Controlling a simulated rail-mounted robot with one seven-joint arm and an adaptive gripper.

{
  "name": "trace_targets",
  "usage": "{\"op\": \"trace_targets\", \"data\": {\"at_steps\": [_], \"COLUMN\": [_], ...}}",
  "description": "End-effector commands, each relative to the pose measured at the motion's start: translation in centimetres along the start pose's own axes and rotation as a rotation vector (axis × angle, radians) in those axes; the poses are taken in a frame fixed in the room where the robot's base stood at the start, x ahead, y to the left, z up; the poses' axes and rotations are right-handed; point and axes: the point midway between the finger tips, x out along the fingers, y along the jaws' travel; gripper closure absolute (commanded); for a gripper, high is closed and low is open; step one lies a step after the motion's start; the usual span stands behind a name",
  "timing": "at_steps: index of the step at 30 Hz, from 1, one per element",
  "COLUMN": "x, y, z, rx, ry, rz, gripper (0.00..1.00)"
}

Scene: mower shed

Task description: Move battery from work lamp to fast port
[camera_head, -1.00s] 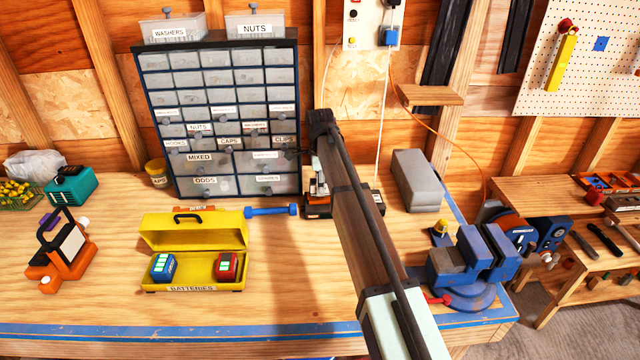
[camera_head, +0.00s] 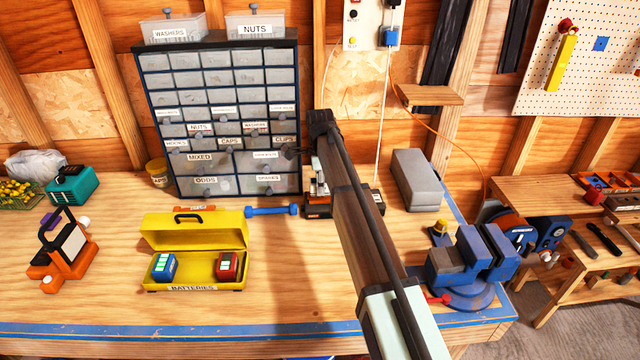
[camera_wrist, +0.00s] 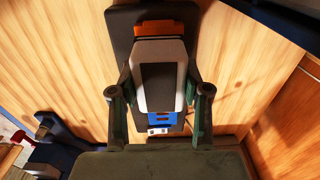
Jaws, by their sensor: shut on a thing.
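The battery (camera_wrist: 160,86), a block with a pale rim and dark centre, is between the two fingers of my gripper (camera_wrist: 158,98) in the wrist view. My gripper is shut on it. Just beyond it are a dark charger body (camera_wrist: 121,28) and an orange part; whether the battery touches or sits in a port is unclear. In the head view the charger (camera_head: 318,210) stands right of the drawer cabinet, partly hidden by my arm, which also hides the gripper and battery. The orange work lamp (camera_head: 66,245) stands at the left of the bench.
A yellow battery box (camera_head: 196,240) stands open with a blue-green battery (camera_head: 163,267) and a red one (camera_head: 228,266). The drawer cabinet (camera_head: 290,110) is behind. A blue bar-shaped tool (camera_head: 270,211), a grey block (camera_head: 416,180) and a blue vise (camera_head: 470,257) flank the charger. The front bench is clear.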

Motion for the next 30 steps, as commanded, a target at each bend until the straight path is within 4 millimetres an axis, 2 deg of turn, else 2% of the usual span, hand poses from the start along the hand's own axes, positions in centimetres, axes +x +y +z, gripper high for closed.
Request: {"op": "trace_targets", "data": {"at_steps": [25,26,27,28,30], "x": [1.4,1.4,1.4,1.4,1.4], "y": [0.0,0.0,0.0,0.0,0.0], "z": [0.0,0.0,0.0,0.0,0.0], "rx": [0.000,0.000,0.000,0.000,0.000], "ry": [0.000,0.000,0.000,0.000,0.000], "rz": [0.000,0.000,0.000,0.000,0.000], "gripper": [0.94,0.46,0.31,0.23,0.23]}}
